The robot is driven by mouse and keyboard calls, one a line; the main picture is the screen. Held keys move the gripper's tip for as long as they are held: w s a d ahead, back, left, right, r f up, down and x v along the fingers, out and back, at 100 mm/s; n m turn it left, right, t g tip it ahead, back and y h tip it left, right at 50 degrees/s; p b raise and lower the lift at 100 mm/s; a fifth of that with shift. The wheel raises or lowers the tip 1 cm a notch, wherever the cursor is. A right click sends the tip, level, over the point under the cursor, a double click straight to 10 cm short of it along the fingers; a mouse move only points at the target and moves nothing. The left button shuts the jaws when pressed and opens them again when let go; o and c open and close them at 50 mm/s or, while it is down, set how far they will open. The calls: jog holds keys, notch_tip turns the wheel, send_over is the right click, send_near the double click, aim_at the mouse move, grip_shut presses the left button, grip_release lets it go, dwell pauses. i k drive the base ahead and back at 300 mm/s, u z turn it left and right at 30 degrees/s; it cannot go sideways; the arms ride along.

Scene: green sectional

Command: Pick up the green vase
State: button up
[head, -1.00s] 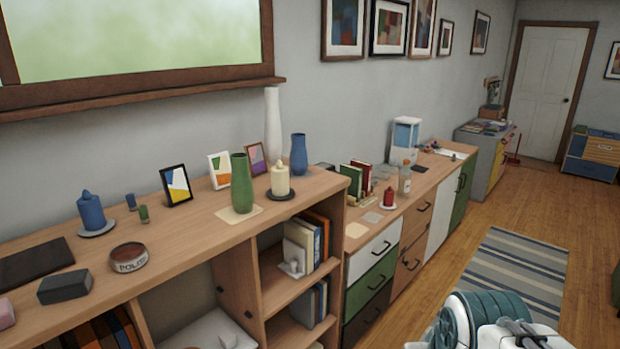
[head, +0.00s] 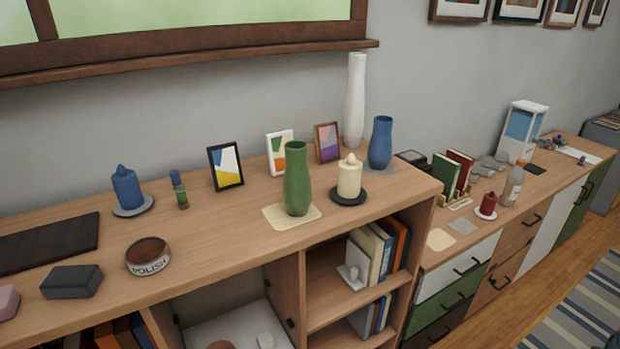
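The green vase (head: 298,180) stands upright on a cream mat (head: 277,216) near the front edge of the wooden shelf top, in the middle of the head view. A cream candle (head: 349,177) on a dark dish is close at its right. Small picture frames stand behind it. My gripper is not in view.
A blue vase (head: 380,143) and a tall white vase (head: 355,102) stand behind to the right. A polish tin (head: 148,257), a blue candle (head: 127,188) and a dark block (head: 71,282) are at the left. The shelf top (head: 225,228) is bare left of the mat.

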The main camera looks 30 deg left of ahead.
aim_at(297, 195)
jog(key=u, duration=0.65)
jog(key=i, duration=0.85)
jog(key=u, duration=0.8)
